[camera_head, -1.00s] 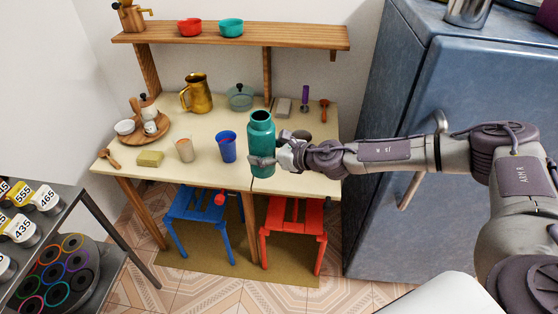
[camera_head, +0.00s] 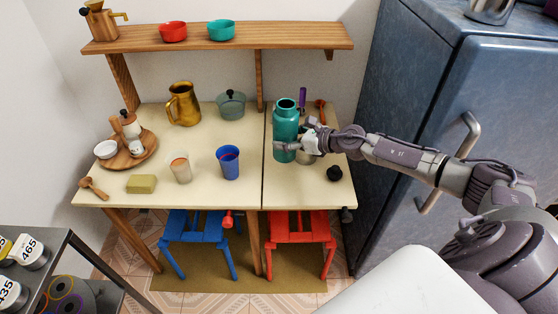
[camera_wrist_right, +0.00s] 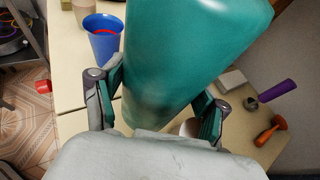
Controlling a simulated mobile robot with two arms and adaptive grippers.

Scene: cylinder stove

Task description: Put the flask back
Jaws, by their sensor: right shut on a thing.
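The teal flask (camera_head: 286,125) is upright and open at the top, over the right part of the table in the head view. My right gripper (camera_head: 292,147) is shut on its lower body from the right. In the right wrist view the flask (camera_wrist_right: 185,50) fills the middle, between the two fingers of my right gripper (camera_wrist_right: 155,108). I cannot tell whether the flask's base touches the table. A small black round piece (camera_head: 334,173), perhaps a cap, lies on the table to the right. My left gripper is not in view.
The table (camera_head: 225,195) also holds a blue cup (camera_head: 228,162), a beige cup (camera_head: 180,167), a sponge (camera_head: 141,184), a gold pitcher (camera_head: 184,104) and a lidded pot (camera_head: 231,104). A shelf (camera_head: 270,38) is above. A blue fridge (camera_head: 430,110) stands right.

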